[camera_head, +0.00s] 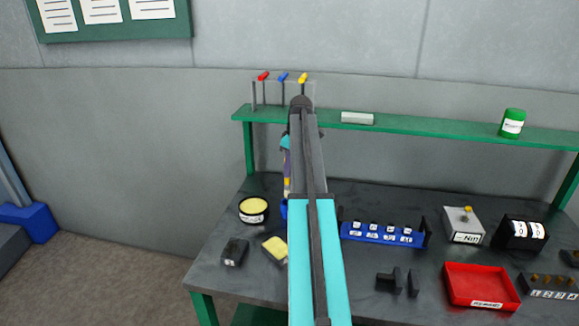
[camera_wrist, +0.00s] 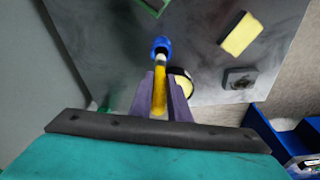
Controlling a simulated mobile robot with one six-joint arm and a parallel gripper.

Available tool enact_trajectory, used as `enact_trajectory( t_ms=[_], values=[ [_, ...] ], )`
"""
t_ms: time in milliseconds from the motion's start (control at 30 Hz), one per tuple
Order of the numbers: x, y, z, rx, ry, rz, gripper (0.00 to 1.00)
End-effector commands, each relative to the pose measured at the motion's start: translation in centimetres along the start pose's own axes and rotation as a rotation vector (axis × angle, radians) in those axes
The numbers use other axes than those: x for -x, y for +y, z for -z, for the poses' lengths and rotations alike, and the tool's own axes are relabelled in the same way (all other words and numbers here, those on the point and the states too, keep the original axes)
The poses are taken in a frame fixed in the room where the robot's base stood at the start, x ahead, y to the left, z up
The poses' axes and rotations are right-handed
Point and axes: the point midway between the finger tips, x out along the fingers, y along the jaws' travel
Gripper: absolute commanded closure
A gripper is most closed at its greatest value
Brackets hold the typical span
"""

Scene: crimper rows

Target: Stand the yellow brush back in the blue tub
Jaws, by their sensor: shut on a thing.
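My gripper (camera_wrist: 160,82) is shut on the yellow brush (camera_wrist: 159,100), with the handle between its purple fingers. In the wrist view the brush's pale end points at the blue tub (camera_wrist: 161,43) and overlaps it; I cannot tell whether it is inside. In the head view my gripper (camera_head: 286,155) is above the bench, left of my arm. A bit of the yellow brush (camera_head: 287,186) shows below the fingers. Just under it a sliver of the blue tub (camera_head: 284,208) shows; my arm hides the rest.
A round black tin with yellow contents (camera_head: 253,210), a yellow sponge (camera_head: 274,249) and a dark block (camera_head: 234,252) lie near the tub. A blue rack (camera_head: 385,235) and red tray (camera_head: 480,286) are to the right. A green shelf (camera_head: 430,127) runs behind.

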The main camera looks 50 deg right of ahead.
Motion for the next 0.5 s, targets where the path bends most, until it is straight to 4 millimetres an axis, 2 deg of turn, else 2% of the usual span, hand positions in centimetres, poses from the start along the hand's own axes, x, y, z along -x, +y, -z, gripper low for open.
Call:
enact_trajectory(
  t_ms=[200, 500],
  values=[
    [-1.2, 0.0, -0.2, 0.0, 0.0, 0.0, 1.0],
    [-1.6, 0.0, -0.3, 0.0, 0.0, 0.0, 1.0]
  ],
)
